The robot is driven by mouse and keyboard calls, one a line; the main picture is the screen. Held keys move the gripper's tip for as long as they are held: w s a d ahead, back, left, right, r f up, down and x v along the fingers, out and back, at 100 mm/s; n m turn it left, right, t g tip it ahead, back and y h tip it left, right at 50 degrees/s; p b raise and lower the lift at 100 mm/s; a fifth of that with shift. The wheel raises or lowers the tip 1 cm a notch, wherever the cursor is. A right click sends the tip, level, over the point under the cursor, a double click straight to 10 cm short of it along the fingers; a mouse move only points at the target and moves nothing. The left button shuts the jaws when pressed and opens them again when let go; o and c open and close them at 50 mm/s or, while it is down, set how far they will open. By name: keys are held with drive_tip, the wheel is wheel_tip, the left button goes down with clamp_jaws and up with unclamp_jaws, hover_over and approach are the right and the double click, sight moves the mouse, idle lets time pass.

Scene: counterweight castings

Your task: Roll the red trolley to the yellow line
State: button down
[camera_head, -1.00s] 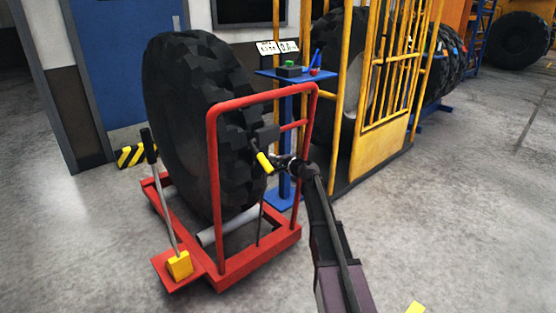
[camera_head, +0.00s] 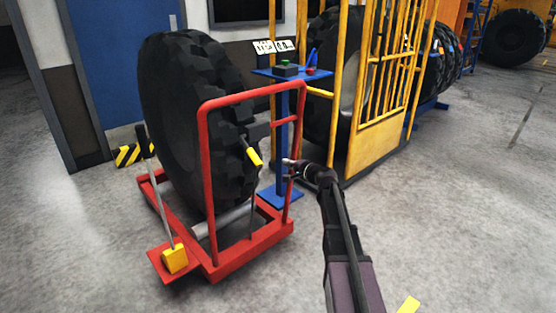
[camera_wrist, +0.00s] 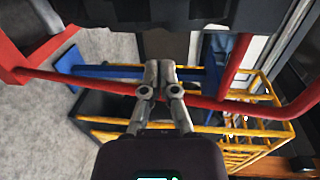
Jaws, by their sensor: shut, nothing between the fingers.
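The red trolley (camera_head: 250,250) stands on the floor left of centre in the head view, with a big black tyre (camera_head: 180,120) upright on it. Its red hoop handle rises in front of the tyre; a red bar (camera_wrist: 225,106) crosses the wrist view. A rod with a yellow grip (camera_head: 253,157) stands inside the hoop. My gripper (camera_head: 288,163) is shut and empty by the hoop's right upright, apart from the yellow grip. Its closed fingertips (camera_wrist: 160,68) show above the red bar in the wrist view; contact cannot be told. A yellow floor mark (camera_head: 408,305) shows partly at the bottom edge.
A blue stand (camera_head: 283,140) with a small control box is close behind the trolley's right side. A yellow cage (camera_head: 385,130) stands right of it. A yellow-black striped block (camera_head: 128,154) lies by the blue door. The floor at right is open.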

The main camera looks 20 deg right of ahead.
drive_tip(key=shift+v, duration=2.2)
drive_tip(key=c, duration=1.4)
unclamp_jaws()
drive_tip(key=c, duration=0.7)
unclamp_jaws()
drive_tip(key=shift+r+p, duration=0.1)
drive_tip(key=shift+p, duration=0.25)
drive_tip(key=o, duration=0.4)
drive_tip(key=shift+r+p, duration=0.3)
drive_tip(key=shift+c, duration=0.2)
drive_tip(key=p, duration=2.8)
approach(262, 93)
drive_tip(key=shift+s+d+r+g, duration=0.15)
drive_tip(key=shift+s+d+r, duration=0.1)
drive_tip(key=shift+s, duration=0.2)
drive_tip(key=shift+s+d+r+g, duration=0.2)
drive_tip(key=shift+s+r, duration=0.1)
drive_tip(key=shift+s, duration=0.15)
drive_tip(key=b+x, duration=0.2)
drive_tip(key=x, duration=1.2)
drive_tip(key=shift+d+b, duration=0.1)
drive_tip(key=shift+b, duration=0.2)
